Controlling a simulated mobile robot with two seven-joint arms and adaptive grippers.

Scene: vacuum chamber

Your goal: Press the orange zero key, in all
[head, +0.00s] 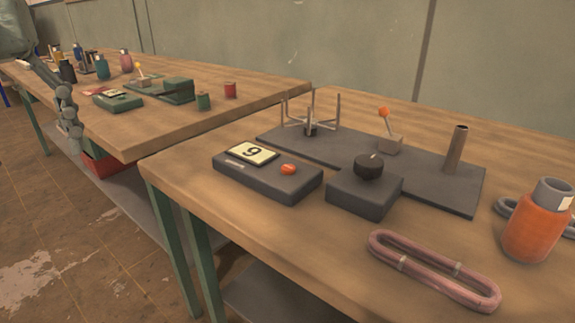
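The orange key (289,169) is a small round button on top of a dark grey box (268,188) on the near bench. A cream display plate (253,153) beside the key shows one dark digit that looks like a 9. Nothing touches the key. A jointed grey-green arm, seemingly my left, comes in at the upper left. Its knobbly end, seemingly my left gripper (70,125), hangs at the far bench's left edge, well away from the key. Its fingers cannot be told apart. My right gripper is not in view.
Right of the key box stand a dark block with a black knob (368,167), a grey plate (440,190) with posts and an orange-tipped lever (384,113), a pink hose loop (433,270) and an orange bottle (535,228). The near bench's front left is clear.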

